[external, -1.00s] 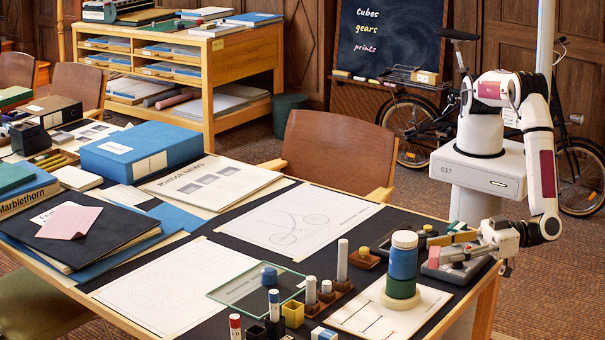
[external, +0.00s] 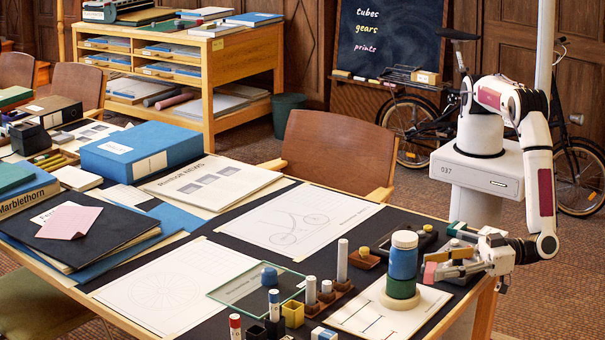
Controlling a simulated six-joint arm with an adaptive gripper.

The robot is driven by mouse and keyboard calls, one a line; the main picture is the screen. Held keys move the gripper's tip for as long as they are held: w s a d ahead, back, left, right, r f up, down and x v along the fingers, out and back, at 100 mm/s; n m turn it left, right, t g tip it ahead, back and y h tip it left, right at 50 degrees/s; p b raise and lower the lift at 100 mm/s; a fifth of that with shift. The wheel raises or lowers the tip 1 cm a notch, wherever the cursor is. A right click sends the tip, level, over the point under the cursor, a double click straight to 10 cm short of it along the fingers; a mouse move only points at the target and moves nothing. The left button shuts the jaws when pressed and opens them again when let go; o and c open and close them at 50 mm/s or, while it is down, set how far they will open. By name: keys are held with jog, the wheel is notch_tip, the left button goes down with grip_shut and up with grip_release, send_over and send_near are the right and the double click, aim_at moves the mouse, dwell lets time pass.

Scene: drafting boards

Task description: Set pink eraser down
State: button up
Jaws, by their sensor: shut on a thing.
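The pink eraser (external: 430,272) is at the tips of my gripper (external: 440,265), near the right end of the drafting table. My gripper is shut on it, with the fingers reaching in from the right. The eraser is just right of the blue and green cylinder stack with a white top (external: 403,264). I cannot tell whether the eraser touches anything below it. Part of the tabletop behind and under the gripper is hidden.
The stack stands on a white sheet with lines (external: 350,318). A dark tray (external: 412,242) and small blocks (external: 463,230) lie behind the gripper. A wooden holder (external: 333,296) with upright pieces is to the left. A drawing sheet (external: 335,205) lies behind.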

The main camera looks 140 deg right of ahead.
aim_at(438, 303)
jog(key=shift+f, duration=1.4)
jog(key=shift+f, duration=1.85)
jog(key=shift+f, duration=0.15)
jog(key=o, duration=1.1)
jog(key=shift+s, duration=0.1)
jog(key=v, duration=1.2)
